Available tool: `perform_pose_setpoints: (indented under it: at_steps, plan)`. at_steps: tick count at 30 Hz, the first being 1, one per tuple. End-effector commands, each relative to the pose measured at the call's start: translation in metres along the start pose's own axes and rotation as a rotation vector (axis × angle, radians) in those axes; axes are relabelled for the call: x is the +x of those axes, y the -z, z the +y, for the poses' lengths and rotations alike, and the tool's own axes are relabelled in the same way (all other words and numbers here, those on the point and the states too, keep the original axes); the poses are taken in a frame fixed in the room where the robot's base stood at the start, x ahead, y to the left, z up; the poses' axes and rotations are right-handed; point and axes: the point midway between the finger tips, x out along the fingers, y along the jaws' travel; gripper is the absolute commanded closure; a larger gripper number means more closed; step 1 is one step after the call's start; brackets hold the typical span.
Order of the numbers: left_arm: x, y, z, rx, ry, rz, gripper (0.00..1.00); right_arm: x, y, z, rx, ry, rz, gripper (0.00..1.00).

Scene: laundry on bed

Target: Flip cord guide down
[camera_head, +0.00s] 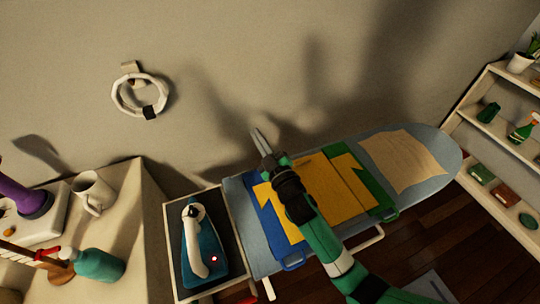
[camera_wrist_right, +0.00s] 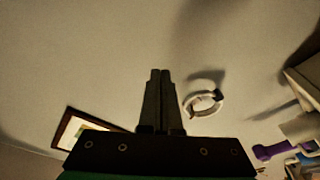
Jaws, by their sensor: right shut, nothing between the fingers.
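My right gripper (camera_head: 257,134) reaches over the ironing board's left end, its fingers against the backdrop of the wall. It is shut and empty; the wrist view also shows its fingers (camera_wrist_right: 160,74) together. The ironing board (camera_head: 233,196) is light blue, with cloth on it. A teal iron (camera_head: 199,244) with a white handle sits on a rest at the board's left end, a red light showing. I cannot make out a cord guide for certain. A white ring (camera_head: 120,98) with a black piece hangs on the wall, and shows in the wrist view (camera_wrist_right: 191,103). My left gripper is not in view.
Yellow, green and blue cloth (camera_head: 350,200) and a beige cloth (camera_head: 405,160) lie on the board. A cabinet at left holds a mug (camera_head: 92,193) and a teal bottle (camera_head: 98,265). White shelves (camera_head: 497,131) stand at right. The space before the wall is clear.

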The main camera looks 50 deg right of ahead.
Motion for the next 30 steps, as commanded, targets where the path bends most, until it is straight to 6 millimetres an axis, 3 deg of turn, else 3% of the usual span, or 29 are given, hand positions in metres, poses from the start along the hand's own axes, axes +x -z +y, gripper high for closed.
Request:
perform_pose_setpoints:
  at_steps: [1,6,12,30]
  plan:
    - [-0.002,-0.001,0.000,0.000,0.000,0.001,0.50,-0.017,-0.004,-0.005,-0.001,0.005,-0.002,1.00]
    - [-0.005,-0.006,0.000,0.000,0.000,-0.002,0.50,-0.059,-0.003,-0.010,-0.002,0.004,-0.001,1.00]
    - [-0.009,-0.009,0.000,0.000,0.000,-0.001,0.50,-0.090,-0.001,-0.013,-0.001,0.003,-0.001,1.00]
    - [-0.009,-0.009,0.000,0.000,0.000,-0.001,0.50,-0.098,0.000,-0.012,-0.001,0.001,-0.001,1.00]
